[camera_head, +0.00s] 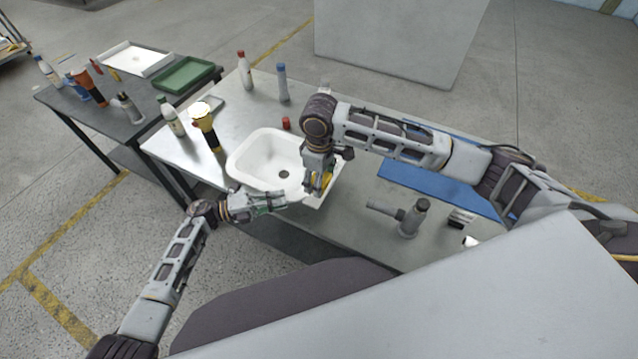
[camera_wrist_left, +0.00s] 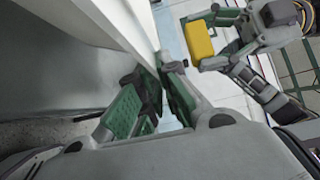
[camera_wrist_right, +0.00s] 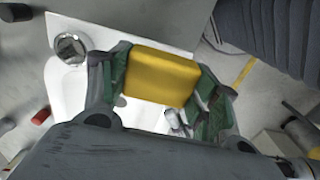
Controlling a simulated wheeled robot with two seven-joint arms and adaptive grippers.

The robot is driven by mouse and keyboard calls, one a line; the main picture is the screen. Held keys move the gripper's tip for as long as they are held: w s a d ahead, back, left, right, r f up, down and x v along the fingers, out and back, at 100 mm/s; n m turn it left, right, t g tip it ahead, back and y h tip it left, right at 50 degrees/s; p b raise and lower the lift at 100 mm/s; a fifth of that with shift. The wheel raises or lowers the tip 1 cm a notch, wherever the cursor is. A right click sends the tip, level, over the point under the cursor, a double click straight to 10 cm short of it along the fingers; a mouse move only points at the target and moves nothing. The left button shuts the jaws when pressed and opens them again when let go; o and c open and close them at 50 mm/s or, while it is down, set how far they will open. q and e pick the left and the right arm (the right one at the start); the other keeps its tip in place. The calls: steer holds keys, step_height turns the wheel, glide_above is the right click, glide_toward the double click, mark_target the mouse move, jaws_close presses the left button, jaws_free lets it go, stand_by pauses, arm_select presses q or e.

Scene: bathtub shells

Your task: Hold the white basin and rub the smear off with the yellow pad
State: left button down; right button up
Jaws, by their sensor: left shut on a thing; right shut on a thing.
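The white basin (camera_head: 258,150) sits on the metal table, with a round dark drain in its floor. My left gripper (camera_head: 284,200) is shut on the basin's near rim; the left wrist view shows the white wall (camera_wrist_left: 128,22) between its green-padded fingers (camera_wrist_left: 155,92). My right gripper (camera_head: 321,184) is above the basin's right part, shut on the yellow pad (camera_head: 327,179). The pad fills the space between the fingers in the right wrist view (camera_wrist_right: 160,76). I cannot make out the smear in any view. I cannot tell whether the pad touches the basin.
A small red cap (camera_head: 286,123) lies behind the basin. Bottles (camera_head: 282,82) and a yellow-black flashlight-like tool (camera_head: 207,124) stand at the back and left. A blue mat (camera_head: 430,185) and a grey canister (camera_head: 413,218) are on the right. A dark side table (camera_head: 85,112) holds trays.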

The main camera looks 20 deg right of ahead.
steer(key=shift+r, duration=1.6)
arm_select(q)
steer(key=c, duration=1.6)
jaws_free()
steer(key=shift+o, duration=0.2)
steer(key=w+a, duration=0.1)
steer(key=a, duration=1.1)
steer(key=shift+f, duration=0.15)
